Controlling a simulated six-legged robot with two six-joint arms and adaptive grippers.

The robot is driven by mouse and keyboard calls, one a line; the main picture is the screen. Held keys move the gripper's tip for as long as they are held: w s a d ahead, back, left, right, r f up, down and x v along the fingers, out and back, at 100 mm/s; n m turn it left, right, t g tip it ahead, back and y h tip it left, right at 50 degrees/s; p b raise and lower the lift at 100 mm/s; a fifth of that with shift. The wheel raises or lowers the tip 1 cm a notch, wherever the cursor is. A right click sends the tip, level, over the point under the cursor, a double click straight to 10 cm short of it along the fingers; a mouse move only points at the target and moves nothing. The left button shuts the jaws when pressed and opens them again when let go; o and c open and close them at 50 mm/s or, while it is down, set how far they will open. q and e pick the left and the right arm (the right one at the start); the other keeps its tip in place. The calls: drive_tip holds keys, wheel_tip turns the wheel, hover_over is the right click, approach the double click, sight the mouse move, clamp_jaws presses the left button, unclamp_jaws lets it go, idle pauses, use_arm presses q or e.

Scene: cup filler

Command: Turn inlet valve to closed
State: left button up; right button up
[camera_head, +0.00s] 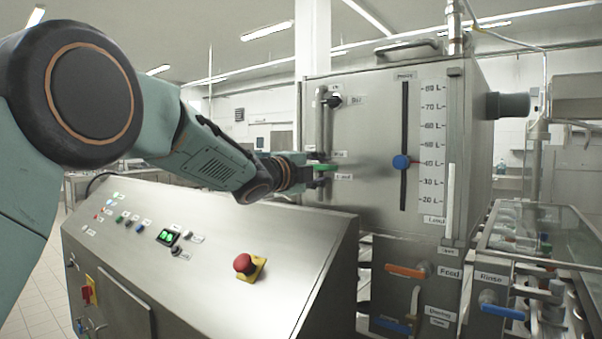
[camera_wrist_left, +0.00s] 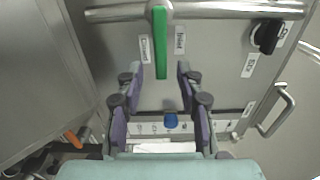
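The inlet valve has a green lever (camera_head: 325,167) on a metal pipe at the left of the tank front. In the left wrist view the green lever (camera_wrist_left: 160,45) hangs straight from the pipe, between labels reading "Closed" and "Inlet". My left gripper (camera_head: 308,172) is at the lever in the head view, partly hiding it. In the left wrist view my left gripper (camera_wrist_left: 161,72) is open, with purple-padded fingers on either side of the lever's free end. Gaps show on both sides; I cannot tell the exact depth. My right gripper is in neither view.
The steel tank (camera_head: 370,130) carries a blue level marker (camera_head: 401,162). A black knob (camera_head: 334,100) sits above the valve. Below my left arm is a sloped control panel (camera_head: 210,255) with a red emergency button (camera_head: 243,263). Orange (camera_head: 405,271) and blue (camera_head: 502,311) handles are lower right.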

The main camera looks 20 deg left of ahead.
use_arm(q)
drive_tip(key=v, duration=0.7)
drive_tip(key=shift+s+a, duration=0.15)
drive_tip(key=shift+s, duration=0.2)
drive_tip(key=shift+s+f, duration=0.15)
